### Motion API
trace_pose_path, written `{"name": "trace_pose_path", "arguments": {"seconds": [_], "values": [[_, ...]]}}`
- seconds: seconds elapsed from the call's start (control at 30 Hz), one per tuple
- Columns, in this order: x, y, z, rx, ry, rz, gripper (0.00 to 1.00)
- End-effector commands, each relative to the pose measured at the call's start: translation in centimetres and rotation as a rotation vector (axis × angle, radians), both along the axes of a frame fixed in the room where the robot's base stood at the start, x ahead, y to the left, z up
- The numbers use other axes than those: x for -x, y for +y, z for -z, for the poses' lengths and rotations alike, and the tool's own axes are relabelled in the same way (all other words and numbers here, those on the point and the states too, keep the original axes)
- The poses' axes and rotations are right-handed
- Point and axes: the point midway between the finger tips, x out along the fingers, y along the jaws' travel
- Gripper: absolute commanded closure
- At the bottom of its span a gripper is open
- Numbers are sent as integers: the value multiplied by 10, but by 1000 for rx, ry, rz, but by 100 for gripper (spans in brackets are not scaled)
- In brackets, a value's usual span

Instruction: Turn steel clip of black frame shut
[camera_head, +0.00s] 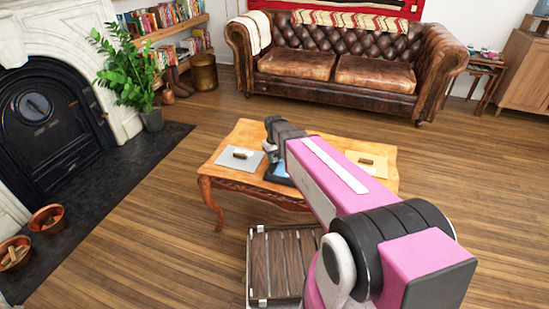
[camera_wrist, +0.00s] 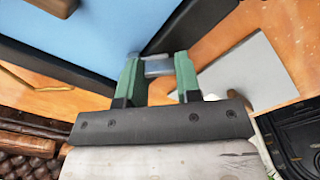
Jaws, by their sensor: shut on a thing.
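The black frame (camera_wrist: 75,62) with a blue panel (camera_wrist: 100,25) fills the upper left of the wrist view. In the head view a part of the blue panel (camera_head: 277,174) shows on the wooden table, mostly hidden by my arm. The small steel clip (camera_wrist: 158,67) is at the frame's edge, between my gripper's two green fingers. My gripper (camera_wrist: 158,65) is shut on the clip, one finger on either side of it. The exact angle of the clip against the frame is hard to tell.
The low wooden table (camera_head: 240,135) also bears a grey board (camera_head: 238,159) at left and a light board (camera_head: 368,163) at right, each with a brown piece on it. A slatted wooden stool (camera_head: 283,262) stands in front. A leather sofa (camera_head: 335,70) is behind.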

Motion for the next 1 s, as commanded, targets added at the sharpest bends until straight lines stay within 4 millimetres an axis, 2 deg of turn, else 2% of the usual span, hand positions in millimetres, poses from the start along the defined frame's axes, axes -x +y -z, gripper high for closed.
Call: {"name": "trace_pose_path", "arguments": {"seconds": [0.6,1.0], "values": [[0,0,0,0,0,566,92],[0,0,0,0,0,793,92]]}}
